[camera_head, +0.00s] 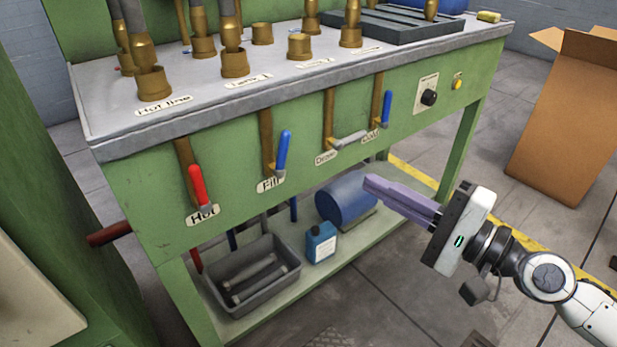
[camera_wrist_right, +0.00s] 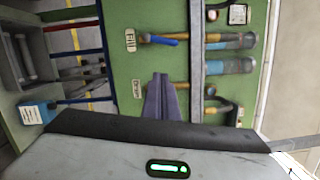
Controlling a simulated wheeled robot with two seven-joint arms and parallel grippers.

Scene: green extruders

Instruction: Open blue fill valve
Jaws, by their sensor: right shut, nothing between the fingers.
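The fill valve's blue handle (camera_head: 283,150) points up beside its brass pipe, just above the "Fill" label (camera_head: 270,184) on the green front panel. In the right wrist view, which is turned sideways, the blue handle (camera_wrist_right: 160,40) shows next to the "Fill" label (camera_wrist_right: 130,40). My right gripper (camera_head: 368,184) has its purple fingers together and empty. It is in front of the bench, to the right of the fill handle and apart from it. In the wrist view the fingers (camera_wrist_right: 160,82) overlap the drain valve area. My left gripper is not in view.
The red hot handle (camera_head: 196,186) is left of the fill valve; the grey drain handle (camera_head: 350,140) and blue cold handle (camera_head: 386,108) are right. A grey bin (camera_head: 290,254), blue bottle (camera_head: 321,242) and blue cylinder (camera_head: 345,197) sit below. A cardboard box (camera_head: 560,120) stands right.

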